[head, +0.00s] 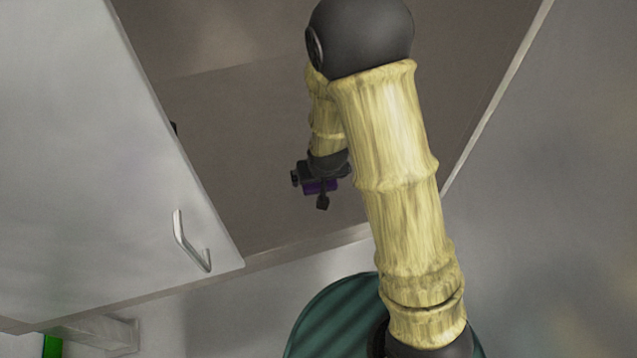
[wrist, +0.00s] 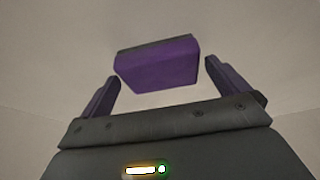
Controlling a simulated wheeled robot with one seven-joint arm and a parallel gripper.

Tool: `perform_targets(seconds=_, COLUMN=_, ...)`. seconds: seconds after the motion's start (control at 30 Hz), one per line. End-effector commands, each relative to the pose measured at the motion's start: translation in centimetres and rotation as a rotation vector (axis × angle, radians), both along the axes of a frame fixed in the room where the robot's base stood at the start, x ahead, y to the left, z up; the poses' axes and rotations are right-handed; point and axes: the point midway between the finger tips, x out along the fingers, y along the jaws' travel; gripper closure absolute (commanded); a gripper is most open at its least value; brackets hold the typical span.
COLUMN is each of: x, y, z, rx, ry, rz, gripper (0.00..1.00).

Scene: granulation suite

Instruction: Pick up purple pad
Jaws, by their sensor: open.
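The purple pad (wrist: 158,67) is a block with a dark grey strip along its upper edge, in the upper middle of the wrist view. It lies ahead of my gripper, in line with the gap between the two purple-lined fingers. Clear background shows between the pad and each finger, and no contact is visible. My gripper (head: 319,190) is open, inside the cabinet in the head view. A purple patch shows at it there, but I cannot tell whether this is finger or pad.
A grey cabinet door (head: 95,150) with a metal handle (head: 190,242) stands at the left. The cabinet's interior floor (head: 235,150) looks mostly bare. A small dark thing (head: 174,128) shows at the door's edge. A green item (head: 52,346) is at the bottom left.

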Motion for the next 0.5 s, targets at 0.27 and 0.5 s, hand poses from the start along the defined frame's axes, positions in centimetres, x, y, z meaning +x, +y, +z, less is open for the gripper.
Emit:
perform_targets(seconds=0.27, x=-0.03, y=0.09, z=0.12, rx=0.000, ry=0.000, rz=0.002, gripper=0.00)
perform_targets(seconds=0.5, x=-0.05, y=0.10, z=0.12, rx=0.000, ry=0.000, rz=0.002, gripper=0.14)
